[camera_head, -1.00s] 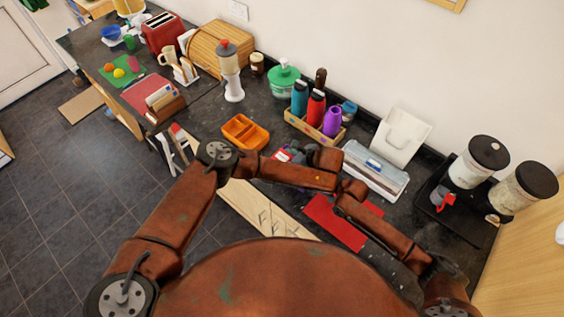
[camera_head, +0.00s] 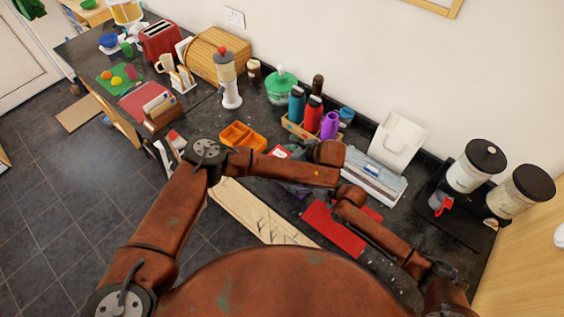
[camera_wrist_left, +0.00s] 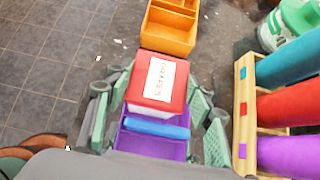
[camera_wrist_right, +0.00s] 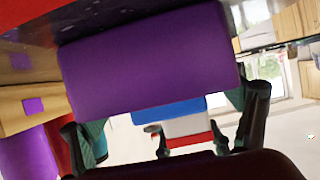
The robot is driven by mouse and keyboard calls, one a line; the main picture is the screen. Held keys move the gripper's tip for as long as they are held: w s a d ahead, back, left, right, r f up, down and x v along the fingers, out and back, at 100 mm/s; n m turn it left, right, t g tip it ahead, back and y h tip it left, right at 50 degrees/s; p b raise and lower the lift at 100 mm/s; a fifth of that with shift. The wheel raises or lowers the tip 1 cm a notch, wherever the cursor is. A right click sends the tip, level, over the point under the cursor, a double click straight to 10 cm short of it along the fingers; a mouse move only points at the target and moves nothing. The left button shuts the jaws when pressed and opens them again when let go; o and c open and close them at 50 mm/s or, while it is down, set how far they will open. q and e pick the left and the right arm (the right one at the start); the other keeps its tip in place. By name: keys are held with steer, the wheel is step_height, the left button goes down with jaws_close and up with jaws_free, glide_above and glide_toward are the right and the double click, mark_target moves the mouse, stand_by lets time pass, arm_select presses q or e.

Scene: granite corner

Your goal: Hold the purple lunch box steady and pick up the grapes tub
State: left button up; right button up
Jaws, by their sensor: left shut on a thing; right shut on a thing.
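The grapes tub (camera_wrist_left: 158,78) is white with a red lid and a printed label. In the left wrist view my left gripper (camera_wrist_left: 156,97) has a finger on each side of it and is shut on it. The purple lunch box (camera_wrist_left: 150,146) is below, with a blue item (camera_wrist_left: 157,128) in it. In the right wrist view the lunch box (camera_wrist_right: 150,62) fills the upper middle, and my right gripper (camera_wrist_right: 165,112) is shut on it. The blue item and the tub (camera_wrist_right: 186,127) show past its rim. In the head view my arms largely hide both grippers and the box.
An orange divided container (camera_head: 243,136) stands close to the tub. A wooden crate (camera_wrist_left: 243,115) with teal, red and purple bottles is on the right in the left wrist view. A red mat (camera_head: 333,229) lies at the counter's front. A grey-white appliance (camera_head: 374,175) stands to the right.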

arm_select(q)
step_height(320, 180, up, 12)
steer(key=shift+f, duration=0.15)
arm_select(e)
steer(key=o, duration=1.2)
steer(key=shift+o, duration=0.2)
steer(key=v, duration=1)
steer(key=shift+s+d, duration=0.1)
steer(key=shift+d, duration=0.15)
steer(key=shift+v, duration=0.75)
steer(key=shift+a, duration=0.1)
